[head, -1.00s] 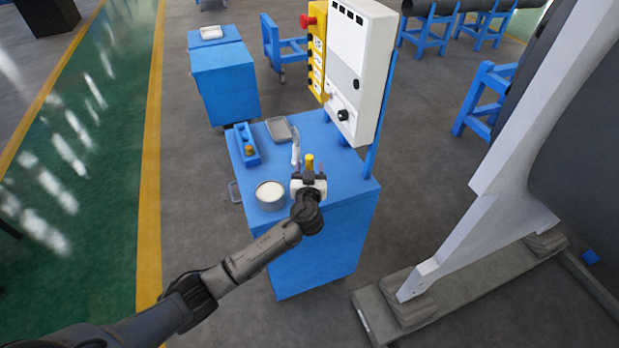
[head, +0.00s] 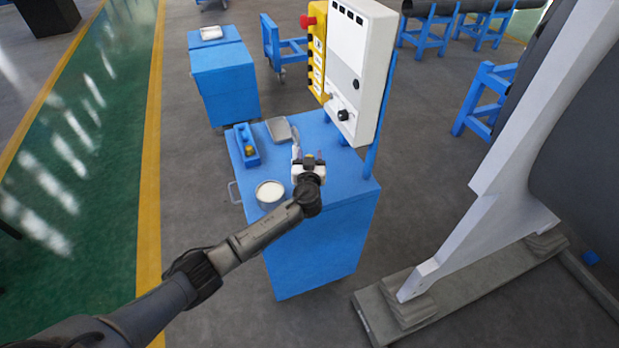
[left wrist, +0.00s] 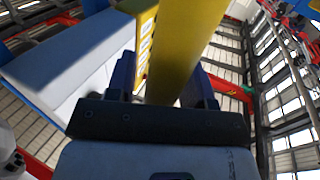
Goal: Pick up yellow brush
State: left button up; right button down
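The yellow brush (left wrist: 188,50) is a broad yellow shape between the dark blue fingers of my left gripper (left wrist: 165,90) in the left wrist view. It fills most of the gap and lies close to the right finger; a narrow gap shows beside the left finger. In the head view only a small yellow bit of the brush (head: 309,156) shows at the fingertips of my left gripper (head: 309,161), above the blue cabinet. The fingers look spread around it. The brush's lower part is hidden. My right gripper is not in view.
On the blue cabinet (head: 345,187) stand a round can with pale contents (head: 270,194), a blue tool holder (head: 246,147) and a grey tray (head: 281,130). A white and yellow control box (head: 352,60) rises at the back right. Floor is clear to the left.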

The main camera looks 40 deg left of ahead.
pick_arm(q)
jog(key=c, duration=0.8)
jog(key=shift+c, duration=0.2)
jog(key=shift+r, duration=0.1)
